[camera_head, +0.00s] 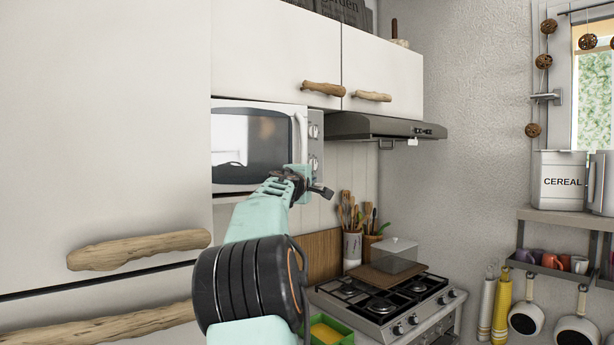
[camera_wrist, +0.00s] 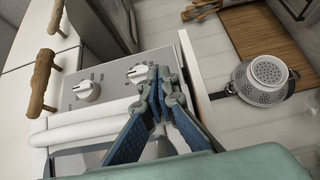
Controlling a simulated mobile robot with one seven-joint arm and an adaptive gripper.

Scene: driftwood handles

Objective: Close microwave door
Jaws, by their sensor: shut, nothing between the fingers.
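The white microwave, with its dark-windowed door (camera_head: 255,145), sits under the upper cabinets in the head view. The door's right edge is beside the control panel (camera_head: 315,135); I cannot tell whether a small gap is left there. In the wrist view the control panel (camera_wrist: 105,80) shows two white knobs, and a white rounded bar (camera_wrist: 90,125), likely the door's edge or handle, runs beside it. My gripper (camera_head: 325,190) is shut and empty at the microwave's lower right. In the wrist view its fingertips (camera_wrist: 160,75) are together near one knob; contact is unclear.
Upper cabinets with driftwood handles (camera_head: 323,89) are above, beside a range hood (camera_head: 385,127). A tall white cabinet (camera_head: 105,120) fills the left. Below right are a gas stove (camera_head: 395,305) and utensil pots (camera_head: 352,248). A metal colander (camera_wrist: 262,82) shows in the wrist view.

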